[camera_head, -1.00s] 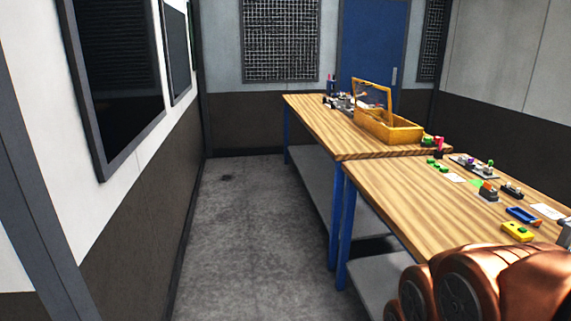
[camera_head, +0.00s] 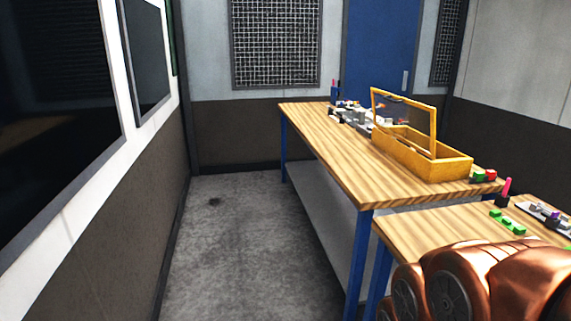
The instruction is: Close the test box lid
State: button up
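The test box (camera_head: 445,168) is a yellow open-topped box on the far wooden table, right of the picture's middle. Its lid (camera_head: 404,100) is a yellow frame with a see-through pane, and it stands raised, so the box is open. What lies inside the box is too small to tell. My copper-coloured arm (camera_head: 500,285) fills the lower right corner, well apart from the box. My gripper is not in view.
The far table (camera_head: 330,145) also bears small grey parts (camera_head: 355,115) and green and red blocks (camera_head: 484,176). A nearer table (camera_head: 420,225) holds more small parts. The grey floor (camera_head: 250,240) on the left is clear, bounded by the left wall and blue table legs.

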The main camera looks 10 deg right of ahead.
aim_at(433, 111)
jog(key=i, duration=0.65)
jog(key=z, duration=0.5)
jog(key=i, duration=0.6)
jog(key=u, duration=1)
jog(key=i, duration=1.85)
jog(key=u, duration=0.05)
